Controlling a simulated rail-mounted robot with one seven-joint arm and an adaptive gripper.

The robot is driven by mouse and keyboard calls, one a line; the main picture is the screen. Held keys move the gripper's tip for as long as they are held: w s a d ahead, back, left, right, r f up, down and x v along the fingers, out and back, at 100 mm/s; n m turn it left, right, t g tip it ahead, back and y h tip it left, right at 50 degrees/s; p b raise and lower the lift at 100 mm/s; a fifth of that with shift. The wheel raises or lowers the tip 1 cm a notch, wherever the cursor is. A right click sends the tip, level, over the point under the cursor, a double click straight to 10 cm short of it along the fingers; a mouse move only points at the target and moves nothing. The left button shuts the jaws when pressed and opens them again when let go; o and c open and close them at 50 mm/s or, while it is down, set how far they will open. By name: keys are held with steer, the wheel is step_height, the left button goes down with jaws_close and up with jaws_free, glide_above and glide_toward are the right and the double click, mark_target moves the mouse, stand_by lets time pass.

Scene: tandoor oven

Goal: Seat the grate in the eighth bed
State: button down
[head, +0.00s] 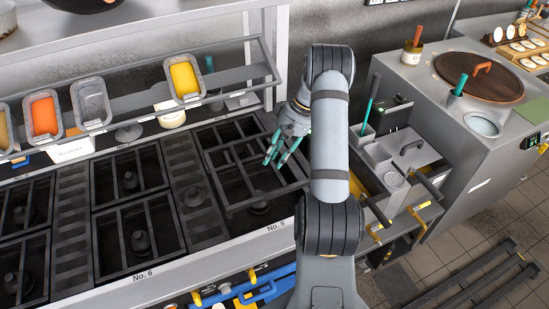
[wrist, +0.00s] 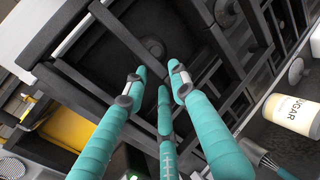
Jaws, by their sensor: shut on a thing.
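The dark grate (head: 285,191) is over the eighth bed (head: 272,213), at the right end of the range above the "No. 8" label. It looks slightly skewed to the bed, with a burner showing at its front edge. I cannot tell whether it rests fully in the bed or is a little above it. My gripper (head: 281,150) comes down from the right with teal fingers shut on a grate bar. In the wrist view, my gripper (wrist: 160,88) closes around a dark bar of the grate (wrist: 125,40); the exact contact is partly hidden by the fingers.
Other grates (head: 130,178) lie in the beds to the left. A shelf rail with trays, including a yellow one (head: 184,78), runs behind. A sugar tub (wrist: 292,114) stands near the grate. Right of my arm are a lidded bin (head: 411,150) and the tandoor lid (head: 478,76).

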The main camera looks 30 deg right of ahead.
step_height(320, 180, down, 8)
steer(key=b, duration=0.7)
steer(key=shift+r, duration=0.15)
steer(key=shift+a+f+b, duration=0.1)
steer(key=shift+f+b, duration=2.6)
steer(key=shift+b, duration=0.1)
stand_by(1.0)
steer(key=c, duration=1.5)
jaws_free()
steer(key=shift+s, duration=0.1)
steer(key=shift+o, duration=0.6)
steer(key=shift+f, duration=0.1)
steer(key=shift+p+v, duration=3.1)
steer(key=shift+v, duration=1)
steer(key=shift+a+f, duration=0.1)
steer(key=b+x, duration=0.6)
steer(key=x, duration=0.2)
